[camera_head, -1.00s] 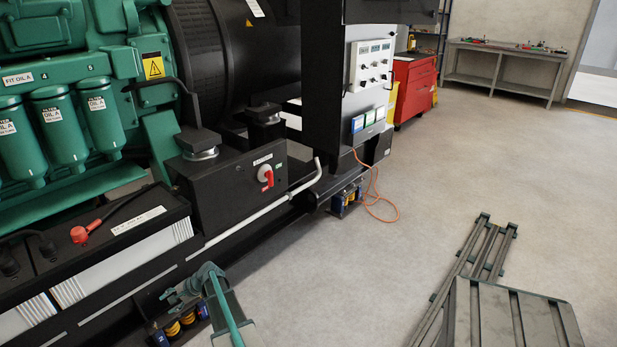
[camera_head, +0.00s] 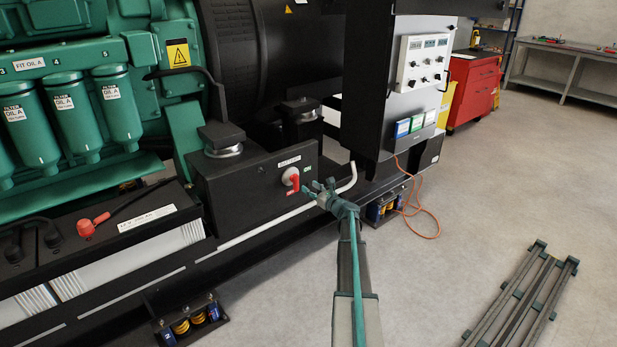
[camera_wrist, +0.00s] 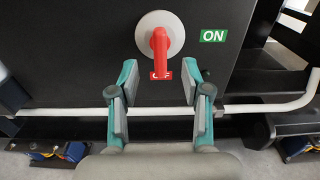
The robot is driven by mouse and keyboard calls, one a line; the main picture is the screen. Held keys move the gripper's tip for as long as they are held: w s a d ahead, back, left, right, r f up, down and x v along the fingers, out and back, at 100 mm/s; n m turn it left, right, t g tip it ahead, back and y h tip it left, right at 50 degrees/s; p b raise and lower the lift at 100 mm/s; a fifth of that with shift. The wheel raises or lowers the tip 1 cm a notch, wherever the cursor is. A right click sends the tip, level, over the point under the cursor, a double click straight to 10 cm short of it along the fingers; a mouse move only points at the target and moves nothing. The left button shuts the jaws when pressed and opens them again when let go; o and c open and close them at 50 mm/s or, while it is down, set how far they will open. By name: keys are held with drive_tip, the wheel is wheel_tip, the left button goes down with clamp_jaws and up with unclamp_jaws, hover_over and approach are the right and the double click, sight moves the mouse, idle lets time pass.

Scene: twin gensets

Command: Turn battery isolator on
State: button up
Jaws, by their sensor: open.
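The battery isolator is a red rotary handle (camera_head: 293,184) on a round pale base, on the front of a black box (camera_head: 235,195) below the engine. In the wrist view the red handle (camera_wrist: 160,52) points down and partly covers a red OFF label (camera_wrist: 161,76). A green ON label (camera_wrist: 214,36) is to the right of the base. My gripper (camera_head: 318,190) is just right of the handle in the head view. In the wrist view my gripper (camera_wrist: 160,88) is open and empty, its fingers either side of and below the handle, apart from it.
A white pipe (camera_wrist: 245,109) runs across below the isolator, behind my fingers. The control cabinet (camera_head: 385,90) stands to the right, with an orange cable (camera_head: 432,222) on the floor. Battery with red terminal cap (camera_head: 86,228) is at left.

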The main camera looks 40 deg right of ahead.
sight(298, 179)
drive_tip(key=w, duration=1)
drive_tip(key=shift+w+d+f+p, duration=0.1)
drive_tip(key=shift+w+p, duration=0.2)
drive_tip(key=shift+w, duration=0.1)
drive_tip(key=c, duration=0.9)
